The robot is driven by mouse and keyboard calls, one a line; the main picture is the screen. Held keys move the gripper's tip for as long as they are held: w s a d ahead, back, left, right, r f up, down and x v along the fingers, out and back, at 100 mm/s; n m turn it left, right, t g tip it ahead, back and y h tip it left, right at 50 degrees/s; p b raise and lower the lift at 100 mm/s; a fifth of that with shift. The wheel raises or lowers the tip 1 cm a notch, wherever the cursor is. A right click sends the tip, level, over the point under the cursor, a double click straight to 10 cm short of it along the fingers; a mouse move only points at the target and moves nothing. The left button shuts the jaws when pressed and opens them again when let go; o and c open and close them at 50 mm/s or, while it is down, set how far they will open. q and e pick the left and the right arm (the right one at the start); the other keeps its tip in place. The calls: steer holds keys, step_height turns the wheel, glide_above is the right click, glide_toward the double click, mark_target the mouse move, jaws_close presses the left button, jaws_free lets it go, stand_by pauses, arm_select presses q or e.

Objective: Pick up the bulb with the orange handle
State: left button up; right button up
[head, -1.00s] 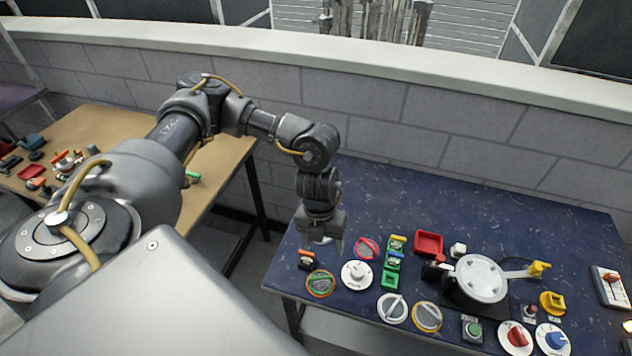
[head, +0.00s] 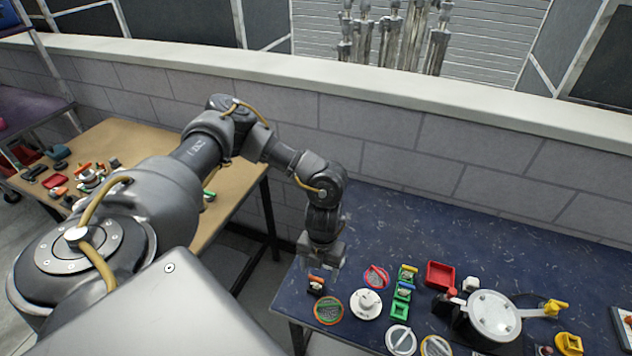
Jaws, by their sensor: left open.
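A small item with an orange top and a dark body (head: 316,285) stands at the left end of the blue table (head: 460,235). It is the orange-topped thing closest to my gripper, but it is too small to tell whether it is a bulb. My left gripper (head: 322,262) points down just above and behind it. The gripper is open and seems empty; its fingertips are hard to make out, and I see no clear contact. My right gripper is out of view.
Close by are a green disc with an orange rim (head: 328,311), a white round knob (head: 367,304), a red ring (head: 376,277) and green blocks (head: 400,309). A red tray (head: 440,274) and a white round device (head: 494,316) lie further right. The back of the blue table is clear.

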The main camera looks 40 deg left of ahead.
mark_target(316, 278)
arm_select(q)
steer(key=f, duration=0.1)
steer(key=f+p, duration=0.1)
steer(key=f, duration=0.1)
steer(key=f+p, duration=0.1)
steer(key=shift+s+a+f, duration=0.2)
steer(key=shift+s+a, duration=0.1)
steer(key=shift+s, duration=0.05)
steer(key=shift+f, duration=0.25)
steer(key=c, duration=1.1)
